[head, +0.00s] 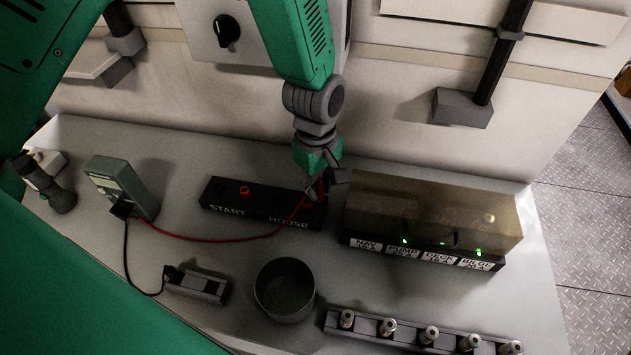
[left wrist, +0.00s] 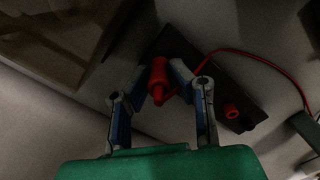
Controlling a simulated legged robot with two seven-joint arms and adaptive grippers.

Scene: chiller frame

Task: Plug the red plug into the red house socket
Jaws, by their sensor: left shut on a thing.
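The black socket block (head: 262,210), marked START and HOUSE, lies on the bench. The red start socket (head: 245,190) is free, and it also shows in the left wrist view (left wrist: 232,112). My left gripper (head: 315,190) is over the HOUSE end of the block, pointing down. It is shut on the red plug (left wrist: 158,76), which is between its fingertips in the left wrist view. A red cable (head: 220,239) runs from the plug to the multimeter (head: 122,187). The gripper and plug hide the house socket; I cannot tell whether the plug is seated. My right gripper is not in view.
A breaker box with a smoky cover (head: 432,208) stands close right of the gripper. A round metal cup (head: 284,290), a small block with the black lead (head: 196,285) and a rail of several fuses (head: 410,330) stand in front. A flashlight (head: 50,185) lies far left.

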